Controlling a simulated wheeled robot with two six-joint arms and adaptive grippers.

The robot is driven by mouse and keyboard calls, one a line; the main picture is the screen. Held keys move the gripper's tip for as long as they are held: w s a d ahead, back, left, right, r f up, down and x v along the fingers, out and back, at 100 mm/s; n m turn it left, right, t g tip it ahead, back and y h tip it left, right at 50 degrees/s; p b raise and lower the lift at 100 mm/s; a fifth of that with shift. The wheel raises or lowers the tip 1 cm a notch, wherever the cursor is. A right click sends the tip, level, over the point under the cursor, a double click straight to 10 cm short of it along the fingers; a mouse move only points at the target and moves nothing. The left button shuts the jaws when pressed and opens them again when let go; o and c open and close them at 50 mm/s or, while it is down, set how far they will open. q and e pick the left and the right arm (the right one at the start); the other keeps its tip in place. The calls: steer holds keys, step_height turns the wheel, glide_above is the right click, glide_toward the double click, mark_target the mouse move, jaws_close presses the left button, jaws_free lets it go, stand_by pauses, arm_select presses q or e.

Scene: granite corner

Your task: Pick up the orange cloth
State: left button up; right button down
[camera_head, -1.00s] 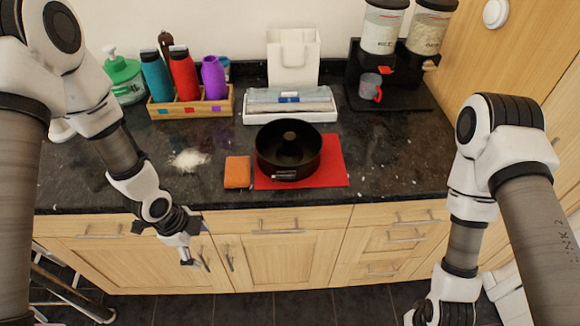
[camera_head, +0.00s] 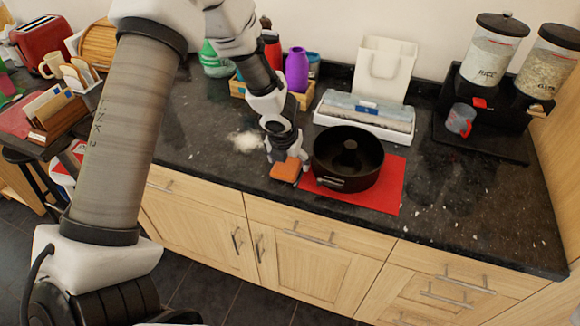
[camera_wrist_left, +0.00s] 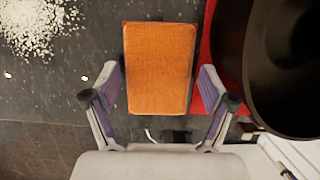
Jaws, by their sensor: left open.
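The orange cloth (camera_head: 285,171) is a small folded rectangle lying flat on the dark counter, just left of the red mat. It also shows in the left wrist view (camera_wrist_left: 158,68). My left gripper (camera_head: 286,158) is at the cloth, above its far part. In the left wrist view my left gripper (camera_wrist_left: 160,92) is open, with one finger on each side of the cloth and small gaps between. My right gripper is not in view.
A black round cake tin (camera_head: 349,158) stands on the red mat (camera_head: 392,188), close to the right of the cloth. White grains (camera_head: 245,141) are spilled to the left. A tray with wrapped items (camera_head: 364,117) and dispensers (camera_head: 488,62) stand behind.

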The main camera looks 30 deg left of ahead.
arm_select(q)
steer(key=shift+s+a, duration=0.1)
steer(key=shift+c, duration=0.3)
steer(key=c, duration=0.6)
steer(key=shift+c, duration=1.2)
steer(key=shift+r, duration=0.15)
